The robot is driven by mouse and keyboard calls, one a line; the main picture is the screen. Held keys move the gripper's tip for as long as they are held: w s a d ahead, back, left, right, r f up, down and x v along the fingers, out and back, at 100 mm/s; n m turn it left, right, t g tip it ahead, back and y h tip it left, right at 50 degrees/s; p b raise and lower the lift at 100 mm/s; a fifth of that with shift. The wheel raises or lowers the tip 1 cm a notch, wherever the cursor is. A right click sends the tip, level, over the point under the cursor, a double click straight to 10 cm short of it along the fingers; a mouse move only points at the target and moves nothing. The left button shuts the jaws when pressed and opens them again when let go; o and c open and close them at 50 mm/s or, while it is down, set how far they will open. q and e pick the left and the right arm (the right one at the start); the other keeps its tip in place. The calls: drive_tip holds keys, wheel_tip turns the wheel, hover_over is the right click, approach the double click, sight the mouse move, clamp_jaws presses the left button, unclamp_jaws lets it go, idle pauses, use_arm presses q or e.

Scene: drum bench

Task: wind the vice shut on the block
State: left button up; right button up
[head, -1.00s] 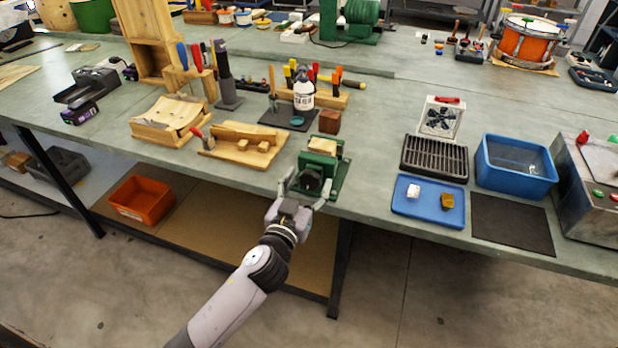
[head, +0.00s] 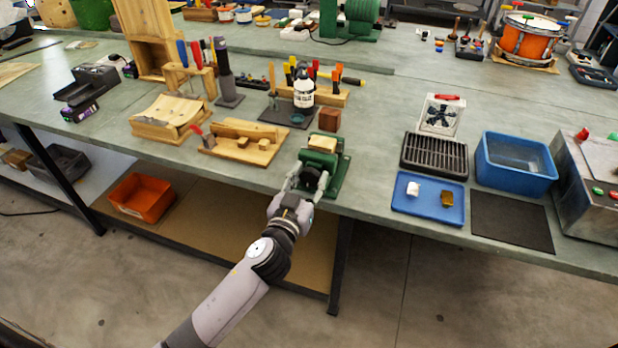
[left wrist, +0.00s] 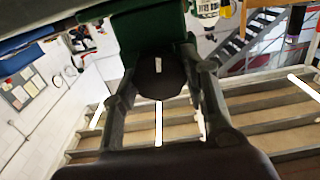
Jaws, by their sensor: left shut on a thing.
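The green vice (head: 336,176) stands at the front edge of the bench, with a pale wooden block (head: 322,143) at the top of it, by its jaws. Whether the jaws touch the block is too small to tell. The round black knob (head: 311,178) on the vice's front faces me; it fills the middle of the left wrist view (left wrist: 160,82), with the green vice body (left wrist: 150,30) behind it. My left gripper (head: 308,181) is shut on this knob, one finger on each side. My right gripper is not in view.
A wooden fixture (head: 245,148) stands left of the vice, and a brown block (head: 329,119) sits behind it. A blue tray (head: 428,212) with two small pieces lies to the right. Bench between vice and tray is clear.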

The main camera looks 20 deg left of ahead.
use_arm(q)
drive_tip(key=shift+c, duration=1.2)
drive_tip(key=shift+m, duration=1.9)
drive_tip(key=o, duration=1.2)
drive_tip(key=shift+c, duration=0.2)
